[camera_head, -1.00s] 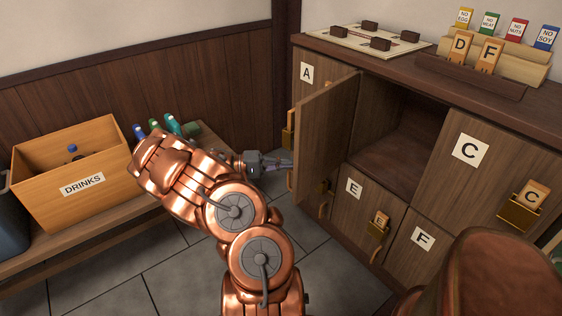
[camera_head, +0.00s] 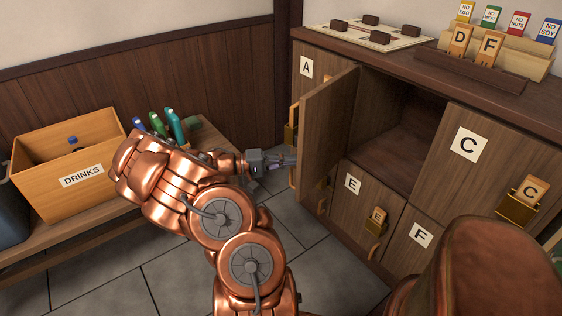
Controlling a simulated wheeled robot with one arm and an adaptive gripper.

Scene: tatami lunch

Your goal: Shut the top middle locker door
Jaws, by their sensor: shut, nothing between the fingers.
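The top middle locker door (camera_head: 328,132) stands open, swung out from the left side of its dark, empty-looking compartment (camera_head: 398,140). Its inner edge faces me and its outer face is turned left, mostly hidden. My gripper (camera_head: 290,161) is shut and empty. It is at the left of the open door, close to its outer side. I cannot tell whether the fingertips touch the door.
Locker A (camera_head: 307,67) is shut behind the open door. Doors C (camera_head: 468,146), E (camera_head: 352,184) and F (camera_head: 421,235) are shut. A bench at left holds a drinks box (camera_head: 82,180) and bottles (camera_head: 175,126). A rounded brown object (camera_head: 490,265) fills the lower right.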

